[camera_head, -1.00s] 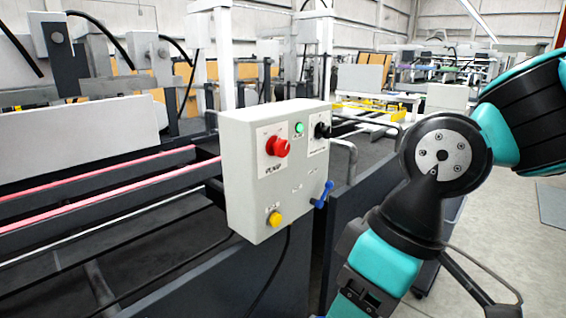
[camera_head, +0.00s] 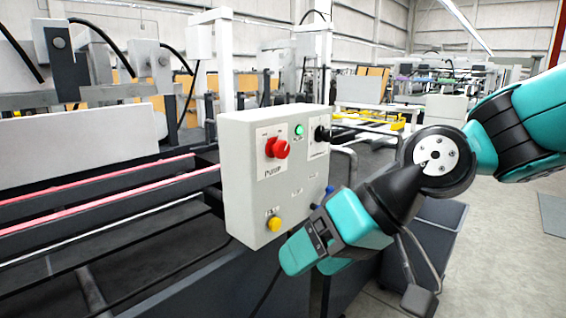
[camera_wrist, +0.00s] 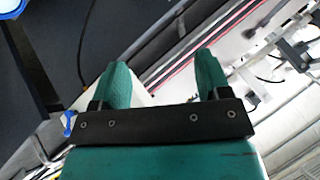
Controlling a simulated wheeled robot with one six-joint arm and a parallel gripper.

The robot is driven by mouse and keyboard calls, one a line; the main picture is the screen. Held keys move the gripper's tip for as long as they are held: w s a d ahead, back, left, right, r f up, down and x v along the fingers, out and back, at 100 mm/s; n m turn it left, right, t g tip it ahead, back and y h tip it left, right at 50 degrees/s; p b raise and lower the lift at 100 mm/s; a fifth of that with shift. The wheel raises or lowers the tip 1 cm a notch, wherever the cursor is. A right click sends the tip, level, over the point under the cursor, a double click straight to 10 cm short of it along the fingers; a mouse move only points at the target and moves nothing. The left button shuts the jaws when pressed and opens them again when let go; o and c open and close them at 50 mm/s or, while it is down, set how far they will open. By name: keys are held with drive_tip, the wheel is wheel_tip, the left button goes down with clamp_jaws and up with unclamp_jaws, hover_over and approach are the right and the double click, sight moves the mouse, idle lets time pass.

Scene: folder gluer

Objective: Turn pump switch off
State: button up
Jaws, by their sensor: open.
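The pump switch (camera_head: 277,147) is a red knob on a plate labelled PUMP, at the upper left of the grey control box (camera_head: 240,200) in the head view. I cannot read its on or off position. My gripper (camera_wrist: 162,68) shows in the wrist view with two green fingers apart and nothing between them. In the head view my arm reaches in from the right, its teal end low in front of the box's lower right, below and apart from the red knob. The knob is not visible in the wrist view.
The box also carries a green light (camera_head: 299,130), a black knob (camera_head: 321,133), a yellow button (camera_head: 274,224) and a blue lever (camera_head: 329,190), partly hidden by my arm. Pink-edged rails (camera_head: 110,185) run left of the box. Open floor lies at the right.

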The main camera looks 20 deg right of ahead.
drive_tip(key=w+d+r+m+t+y+b, duration=0.1)
drive_tip(key=w+d+m+t+b, duration=0.1)
drive_tip(key=w+m+t, duration=0.15)
drive_tip(key=w+d+m+t+y+b, duration=0.1)
drive_tip(key=w+d+m+t, duration=0.15)
drive_tip(key=w, duration=0.25)
drive_tip(key=m+t+b, duration=0.2)
drive_tip(key=m+t, duration=0.3)
drive_tip(key=t, duration=0.1)
approach(285, 151)
drive_tip(key=shift+h, duration=0.3)
drive_tip(key=p+x, duration=0.1)
drive_tip(key=x, duration=0.2)
drive_tip(key=p+x, duration=0.2)
drive_tip(key=x, duration=0.1)
drive_tip(key=p+x, duration=0.2)
drive_tip(key=x, duration=0.1)
drive_tip(key=shift+a+r, duration=0.3)
drive_tip(key=shift+w+a+f+p, duration=0.1)
drive_tip(key=shift+w+a+p, duration=0.25)
drive_tip(key=shift+w, duration=0.25)
drive_tip(key=c, duration=0.9)
